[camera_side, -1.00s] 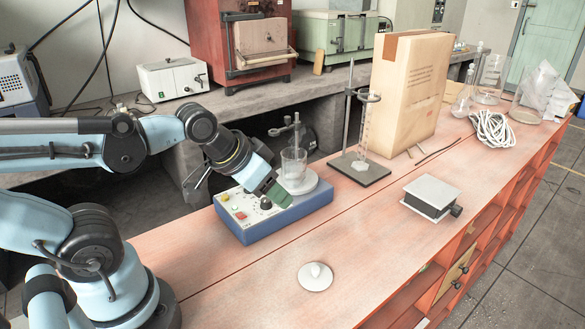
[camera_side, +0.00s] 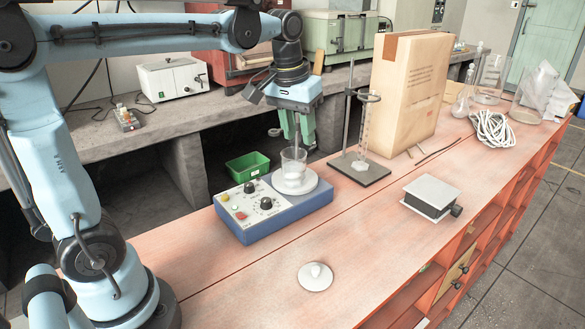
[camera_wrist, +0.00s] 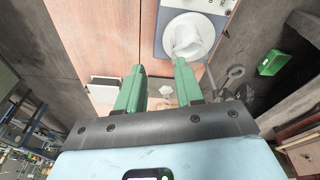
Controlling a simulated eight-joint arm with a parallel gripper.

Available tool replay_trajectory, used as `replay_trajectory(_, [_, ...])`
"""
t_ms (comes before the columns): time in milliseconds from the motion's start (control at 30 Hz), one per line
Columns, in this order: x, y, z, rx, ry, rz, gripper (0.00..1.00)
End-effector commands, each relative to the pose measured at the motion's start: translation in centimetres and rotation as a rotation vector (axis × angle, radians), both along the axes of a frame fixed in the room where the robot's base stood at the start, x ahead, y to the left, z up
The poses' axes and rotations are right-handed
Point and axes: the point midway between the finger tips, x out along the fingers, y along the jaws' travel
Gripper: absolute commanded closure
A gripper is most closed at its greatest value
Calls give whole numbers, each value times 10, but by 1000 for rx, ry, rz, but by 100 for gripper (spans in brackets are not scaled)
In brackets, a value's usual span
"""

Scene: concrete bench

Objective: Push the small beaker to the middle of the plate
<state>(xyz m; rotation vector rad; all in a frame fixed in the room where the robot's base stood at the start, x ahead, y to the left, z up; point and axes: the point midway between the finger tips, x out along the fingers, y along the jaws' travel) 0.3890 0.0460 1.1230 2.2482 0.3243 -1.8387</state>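The small clear glass beaker (camera_side: 293,165) stands upright on the round white plate (camera_side: 312,186) of a blue hotplate box (camera_side: 262,226) with knobs. The beaker looks near the plate's left part in the side view; exact centring is hard to tell. In the wrist view the plate (camera_wrist: 205,22) is above the fingers, with the beaker (camera_wrist: 187,42) blurred against it. My gripper (camera_side: 298,143) points down with green fingers, beside and behind the beaker's rim; contact cannot be told. In the wrist view my gripper (camera_wrist: 158,70) shows a gap between its fingers and holds nothing.
A retort stand (camera_side: 375,172) with glassware stands right of the hotplate, near a large cardboard package (camera_side: 408,95). A lab jack (camera_side: 428,195) and a white lid (camera_side: 316,278) lie on the bench. A green bin (camera_side: 247,167) is behind the hotplate.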

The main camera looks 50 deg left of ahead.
Motion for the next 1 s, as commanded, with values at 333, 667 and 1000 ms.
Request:
replay_trajectory(333, [37,24,2,-27,158,121,64])
replay_trajectory(667, [44,30,1,-33,200,153,64])
replay_trajectory(1000, [44,30,-2,-33,198,151,64])
